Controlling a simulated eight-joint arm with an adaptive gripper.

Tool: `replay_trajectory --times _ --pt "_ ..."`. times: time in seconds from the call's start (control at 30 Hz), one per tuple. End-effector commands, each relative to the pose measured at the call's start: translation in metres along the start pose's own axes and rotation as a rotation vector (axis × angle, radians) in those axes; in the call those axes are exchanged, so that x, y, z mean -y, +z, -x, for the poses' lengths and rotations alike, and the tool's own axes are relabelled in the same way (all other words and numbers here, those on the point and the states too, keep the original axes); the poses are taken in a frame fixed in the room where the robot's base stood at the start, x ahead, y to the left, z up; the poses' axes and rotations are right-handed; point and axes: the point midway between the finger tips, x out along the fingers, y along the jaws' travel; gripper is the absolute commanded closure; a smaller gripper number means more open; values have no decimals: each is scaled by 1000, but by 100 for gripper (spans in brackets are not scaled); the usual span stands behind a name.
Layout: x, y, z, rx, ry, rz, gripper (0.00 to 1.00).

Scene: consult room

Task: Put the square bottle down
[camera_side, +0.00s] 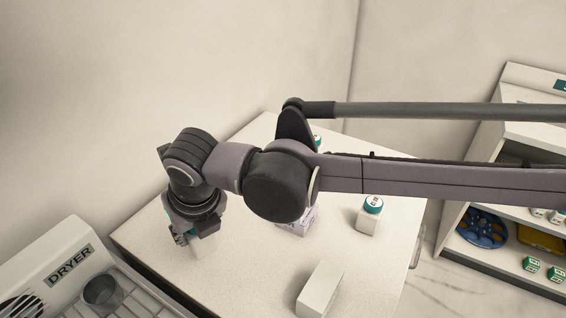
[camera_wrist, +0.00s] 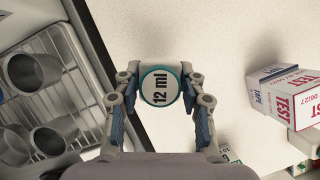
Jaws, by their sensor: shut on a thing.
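The square bottle (camera_wrist: 161,86) shows from above in the wrist view, with a teal-rimmed round cap marked "12 ml". My gripper (camera_wrist: 160,92) is shut on it, one finger on each side. In the side view my gripper (camera_side: 194,234) points down over the left part of the white table (camera_side: 155,245). The lower white part of the bottle (camera_side: 204,247) shows below the fingers there. I cannot tell whether its base touches the tabletop. The rest of the bottle is hidden by my gripper.
Another white bottle with a teal cap (camera_side: 367,217) stands farther right. A "TEST" box (camera_wrist: 285,92) is right of my gripper. A white box (camera_side: 320,290) lies at the front. The dryer (camera_side: 60,258) and a rack with grey cups (camera_wrist: 32,70) are at left.

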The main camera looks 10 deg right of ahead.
Motion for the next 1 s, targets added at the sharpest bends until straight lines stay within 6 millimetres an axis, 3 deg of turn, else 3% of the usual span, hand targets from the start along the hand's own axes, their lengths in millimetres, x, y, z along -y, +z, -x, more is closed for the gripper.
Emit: replay_trajectory --times 0.33,0.77,0.8,0.87,1.0 --pt "-2 -14 -35 0 0 0 80" --pt "-2 -17 -40 0 0 0 80" --pt "-2 -17 -41 0 0 0 57" --pt "-2 -17 -41 0 0 0 39" --pt "-2 -17 -40 0 0 0 37"
